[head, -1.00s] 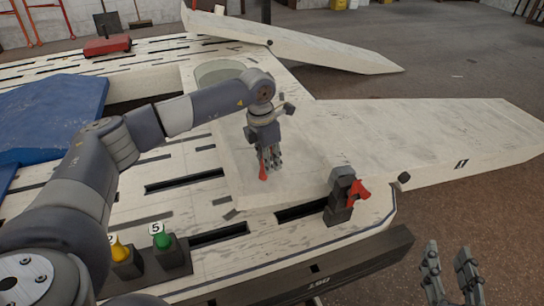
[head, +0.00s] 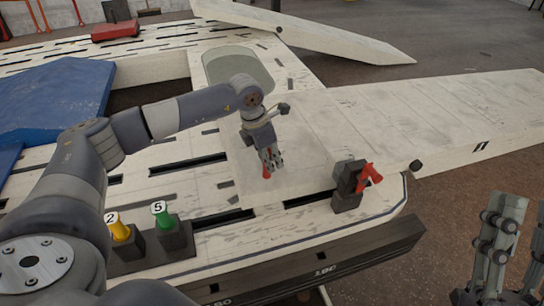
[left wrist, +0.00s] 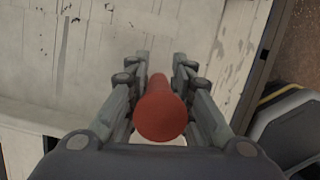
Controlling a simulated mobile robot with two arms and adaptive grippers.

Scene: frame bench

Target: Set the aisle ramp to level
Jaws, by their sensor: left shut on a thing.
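My left gripper (head: 270,162) is shut on a red handle (head: 267,173) over the pale middle panel. In the left wrist view the handle's round red end (left wrist: 160,115) sits between the fingers; its lower part is hidden. A pale ramp (head: 430,115) runs off to the right from that panel, with a dark mark near its outer edge. Another pale ramp (head: 310,35) slopes at the back. Which one is the aisle ramp I cannot tell. My right gripper (head: 515,245) is at the lower right edge, partly cut off, with its fingers apart and empty.
A black block with a red lever (head: 370,173) stands by the front edge. A yellow knob marked 2 (head: 119,230) and a green knob marked 5 (head: 160,213) stand on black blocks. A blue mat (head: 55,108) lies at left, a red box (head: 115,30) behind.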

